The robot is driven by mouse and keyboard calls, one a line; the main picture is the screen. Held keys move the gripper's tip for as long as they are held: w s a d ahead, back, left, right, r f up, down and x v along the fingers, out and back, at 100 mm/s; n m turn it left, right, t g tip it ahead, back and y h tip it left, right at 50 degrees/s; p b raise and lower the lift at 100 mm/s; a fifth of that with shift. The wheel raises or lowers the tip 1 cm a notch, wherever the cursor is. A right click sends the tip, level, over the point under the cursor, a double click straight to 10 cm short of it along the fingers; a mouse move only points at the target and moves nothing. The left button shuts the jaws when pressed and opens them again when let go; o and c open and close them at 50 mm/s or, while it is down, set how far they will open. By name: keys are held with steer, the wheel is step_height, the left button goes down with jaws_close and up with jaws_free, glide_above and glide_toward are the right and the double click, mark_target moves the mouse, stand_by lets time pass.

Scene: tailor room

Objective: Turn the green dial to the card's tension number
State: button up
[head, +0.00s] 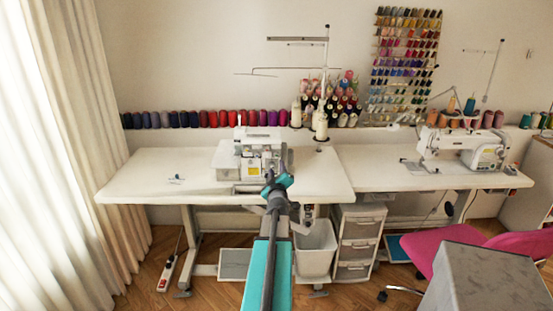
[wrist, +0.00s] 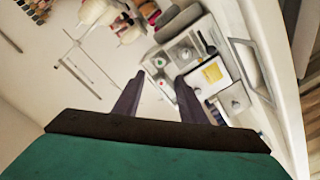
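The white overlock machine (head: 262,150) stands on the left sewing table. A yellow card or label (head: 253,171) shows on its front, also in the wrist view (wrist: 212,72); its print is too small to read. In the wrist view the machine's face (wrist: 200,45) is tilted and carries several round dials. A small greenish spot on one dial (wrist: 161,62) may be the green dial; its setting is unreadable. My gripper (wrist: 160,76) is open and empty, its two dark fingers apart and pointing at the machine. In the head view my gripper (head: 277,182) partly hides the machine's lower front.
The white table (head: 160,175) is mostly bare left of the machine. Thread cones (head: 320,122) and a thread stand (head: 326,60) rise behind it. A bin (head: 315,250) and drawers (head: 357,243) are below. A second sewing machine (head: 465,148) and pink chair (head: 440,245) are right.

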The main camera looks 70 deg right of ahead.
mark_target(276, 156)
steer(key=shift+p+x, duration=0.8)
steer(key=shift+x, duration=4.5)
jaws_close()
